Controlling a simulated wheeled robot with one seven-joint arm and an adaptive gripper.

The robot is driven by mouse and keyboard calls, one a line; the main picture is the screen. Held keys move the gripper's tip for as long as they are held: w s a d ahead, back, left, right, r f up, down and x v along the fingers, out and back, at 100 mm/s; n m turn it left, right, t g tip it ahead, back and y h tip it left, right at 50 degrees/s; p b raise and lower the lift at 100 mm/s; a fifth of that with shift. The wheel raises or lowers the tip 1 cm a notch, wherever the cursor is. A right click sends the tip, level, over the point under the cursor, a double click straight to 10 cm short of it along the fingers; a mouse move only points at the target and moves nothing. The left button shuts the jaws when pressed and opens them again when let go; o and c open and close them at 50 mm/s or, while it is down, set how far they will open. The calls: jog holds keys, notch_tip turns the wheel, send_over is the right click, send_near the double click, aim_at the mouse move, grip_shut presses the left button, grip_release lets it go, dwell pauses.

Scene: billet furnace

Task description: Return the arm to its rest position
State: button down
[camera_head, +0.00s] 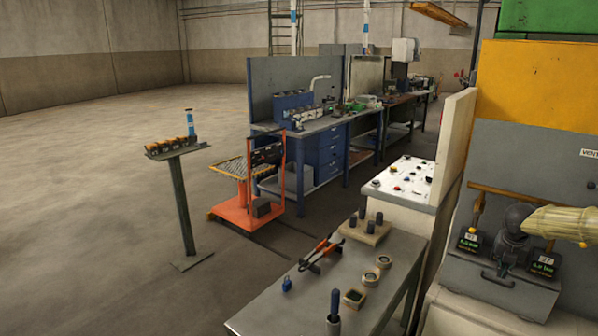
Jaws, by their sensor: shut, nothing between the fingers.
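My arm (562,222), in a pale yellow sleeve, reaches in from the right edge. My dark gripper (503,262) hangs at its end, pointing down in front of the grey furnace front (545,165). It is shut and looks empty. Its tips are small and appear just above a handle on a grey box-like part (497,291); I cannot tell whether they touch it. Two small dark displays with green digits, a left one (471,241) and a right one (541,263), flank the gripper.
A grey table (290,300) with tongs (318,253), rings and a blue padlock (287,285) stands in front. A white control panel (402,184) is behind it. An orange cart (259,205), blue workbench (321,131) and post stand (183,205) are farther left. The left floor is open.

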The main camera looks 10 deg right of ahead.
jog(key=a+f+n+t+h, duration=0.1)
jog(key=a+f+n+h, duration=0.1)
jog(key=a+f+n, duration=0.45)
jog(key=a+f+n+h, duration=0.1)
jog(key=a+f+n, duration=0.2)
jog(key=a+n, duration=0.6)
jog(key=s+a+f+n+t+y, duration=0.1)
jog(key=s+a+f+n, duration=0.4)
jog(key=a, duration=0.4)
jog(key=s+a+f+n+y, duration=0.1)
jog(key=s+a+f+n, duration=0.1)
jog(key=a+f+n, duration=0.6)
jog(key=s+a+f+n+g+y, duration=0.1)
jog(key=s+a+n, duration=0.4)
jog(key=s, duration=0.6)
jog(key=s+a+f+n+g+y, duration=0.1)
jog(key=s+a+f+n, duration=0.3)
jog(key=s+a, duration=0.4)
jog(key=s+a+f+n+g+y, duration=0.2)
jog(key=s+a+n, duration=0.4)
jog(key=s, duration=0.8)
jog(key=shift+a+f+n+g, duration=0.2)
jog(key=shift+n+g, duration=0.1)
jog(key=shift+n, duration=0.25)
